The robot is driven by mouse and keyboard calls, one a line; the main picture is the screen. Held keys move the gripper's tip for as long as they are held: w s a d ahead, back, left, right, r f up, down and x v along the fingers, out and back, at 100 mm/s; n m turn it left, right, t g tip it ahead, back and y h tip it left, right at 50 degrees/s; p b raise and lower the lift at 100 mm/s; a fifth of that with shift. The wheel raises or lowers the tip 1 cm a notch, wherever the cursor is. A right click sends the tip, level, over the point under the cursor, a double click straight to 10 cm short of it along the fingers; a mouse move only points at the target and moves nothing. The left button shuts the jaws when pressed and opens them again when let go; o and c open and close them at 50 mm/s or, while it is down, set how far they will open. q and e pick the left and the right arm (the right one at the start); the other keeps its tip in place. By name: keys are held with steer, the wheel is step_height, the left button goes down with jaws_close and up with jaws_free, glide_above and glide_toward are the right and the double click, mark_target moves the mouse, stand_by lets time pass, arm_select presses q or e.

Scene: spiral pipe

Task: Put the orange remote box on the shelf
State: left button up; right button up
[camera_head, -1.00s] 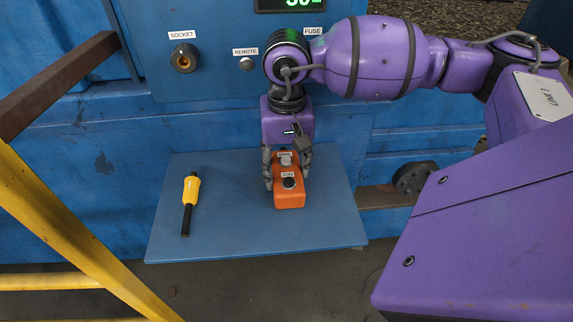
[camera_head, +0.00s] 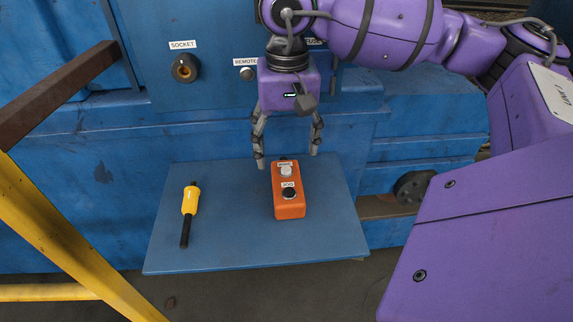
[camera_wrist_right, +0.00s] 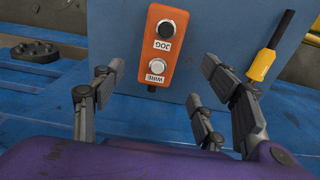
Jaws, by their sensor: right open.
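The orange remote box (camera_head: 288,201) lies on the blue shelf (camera_head: 235,245), right of its middle. It has a white button and a black button, labelled WIRE and JOG. My right gripper (camera_head: 287,160) is open and empty, with its fingers above and behind the box's far end, apart from it. In the right wrist view the box (camera_wrist_right: 162,48) lies beyond the open fingers (camera_wrist_right: 165,95), on the shelf (camera_wrist_right: 205,35). My left gripper is not in view.
A yellow-handled tool with a black shaft (camera_head: 190,202) lies on the shelf left of the box; it also shows in the wrist view (camera_wrist_right: 262,66). A blue panel with a socket (camera_head: 185,68) rises behind. A yellow rail (camera_head: 62,235) stands at the left. Shelf space between tool and box is clear.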

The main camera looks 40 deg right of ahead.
steer(key=shift+r, duration=1.75)
